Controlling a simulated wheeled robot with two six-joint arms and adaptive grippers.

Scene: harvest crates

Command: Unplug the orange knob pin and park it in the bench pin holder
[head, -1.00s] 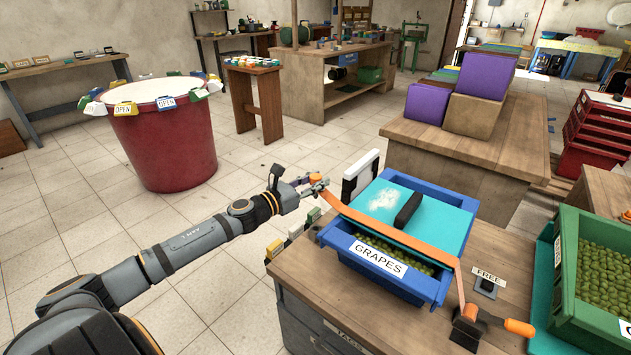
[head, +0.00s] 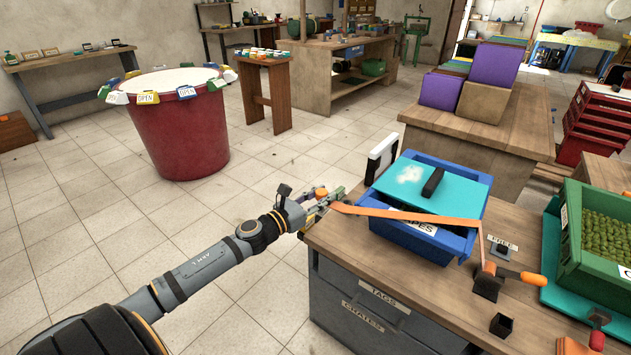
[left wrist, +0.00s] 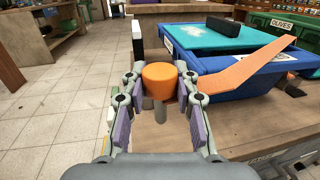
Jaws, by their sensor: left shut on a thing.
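The orange knob pin (left wrist: 160,78) shows upright in the left wrist view, its grey shaft hanging below the knob. My left gripper (left wrist: 160,92) is shut on it, with fingers on both sides. In the head view, my left gripper (head: 318,203) is beside the bench's left corner, near the orange strap's (head: 405,213) end. The strap crosses the blue grapes crate (head: 455,245); in the left wrist view it appears apart from the pin. A small black open-topped block (head: 502,326), apparently the pin holder, stands near the bench's front. My right gripper is out of view.
A black socket with a "FREE" tag (head: 503,243) and an orange-handled buckle (head: 490,283) sit right of the crate. A green olive crate (head: 570,236) is at right. Bare wood (head: 400,275) lies in front of the grapes crate.

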